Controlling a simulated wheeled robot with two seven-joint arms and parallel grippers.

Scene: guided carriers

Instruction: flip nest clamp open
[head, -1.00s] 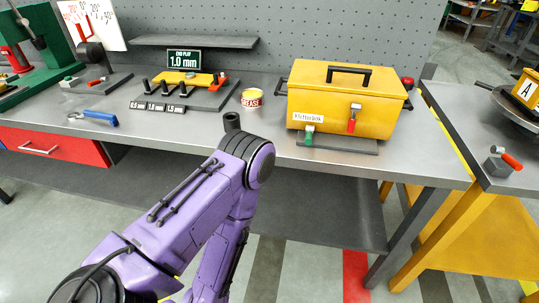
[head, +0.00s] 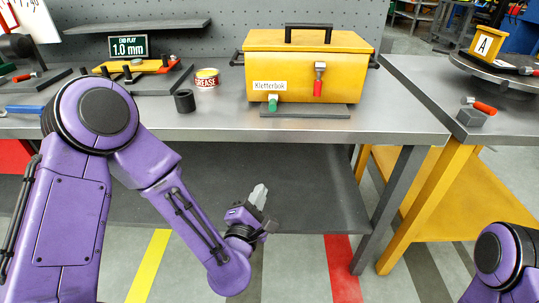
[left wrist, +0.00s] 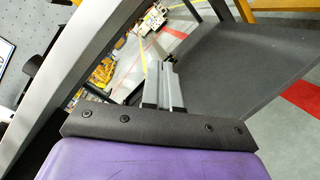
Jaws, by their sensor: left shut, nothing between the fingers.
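Several small clamps are in the head view, and I cannot tell which is the nest clamp. One with a red handle (head: 485,107) sits on a grey block on the right bench. One with a green handle (head: 272,102) is on the dark plate in front of the yellow box (head: 310,75). A red-handled latch (head: 318,84) hangs on the box's front. My left gripper (head: 259,194) is shut and empty, in front of the bench and below its top, apart from all of these. Its grey fingers show in the left wrist view (left wrist: 162,85). My right gripper is out of view.
The grey bench top (head: 390,125) has a free strip along its front. A black cup (head: 184,101) and a grease tin (head: 206,78) stand left of the box. A lower shelf (head: 310,190) lies behind my left gripper. A round turntable (head: 495,70) is on the right bench.

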